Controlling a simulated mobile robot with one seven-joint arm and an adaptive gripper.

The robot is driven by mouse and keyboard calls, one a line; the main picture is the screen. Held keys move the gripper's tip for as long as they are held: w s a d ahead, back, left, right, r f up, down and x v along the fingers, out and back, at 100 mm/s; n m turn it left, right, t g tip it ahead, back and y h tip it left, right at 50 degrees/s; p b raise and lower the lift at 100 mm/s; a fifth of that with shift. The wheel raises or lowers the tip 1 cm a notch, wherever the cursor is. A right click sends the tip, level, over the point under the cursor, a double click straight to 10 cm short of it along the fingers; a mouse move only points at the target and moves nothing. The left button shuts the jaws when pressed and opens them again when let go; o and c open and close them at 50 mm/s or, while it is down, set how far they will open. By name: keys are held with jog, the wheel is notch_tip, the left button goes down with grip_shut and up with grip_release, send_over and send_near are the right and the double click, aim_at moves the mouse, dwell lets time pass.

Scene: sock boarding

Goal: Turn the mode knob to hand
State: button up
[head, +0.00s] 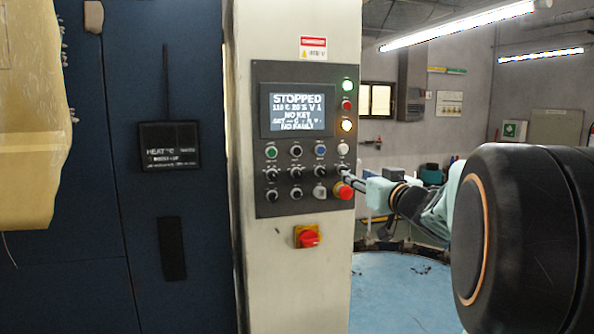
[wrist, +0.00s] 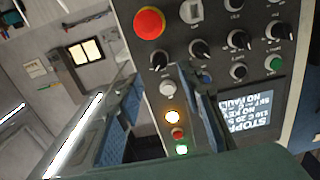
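The grey control panel (head: 262,204) carries several black selector knobs in two rows under a lit screen. Their labels are too small to read, so I cannot tell which is the mode knob. My gripper (head: 348,183) is at the panel's right edge. In the wrist view my gripper (wrist: 160,82) is open, its two blue fingers apart with nothing held. A black knob (wrist: 160,61) with a white pointer lies just beyond the fingertips, roughly between them. In the head view this right-column knob is partly hidden by my fingers. I cannot tell whether they touch it.
The red emergency stop (head: 343,191) is close beside my fingertips; it also shows in the wrist view (wrist: 149,22). A white button (wrist: 166,88) is between my fingers. The screen (head: 297,109) reads STOPPED and NO KEY. A red-and-yellow switch (head: 307,237) is below the panel.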

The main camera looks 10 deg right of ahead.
jog(key=shift+w+a+p, duration=0.1)
jog(key=shift+w+p, duration=0.3)
jog(key=shift+w, duration=2.4)
jog(key=shift+c, duration=0.3)
grip_shut()
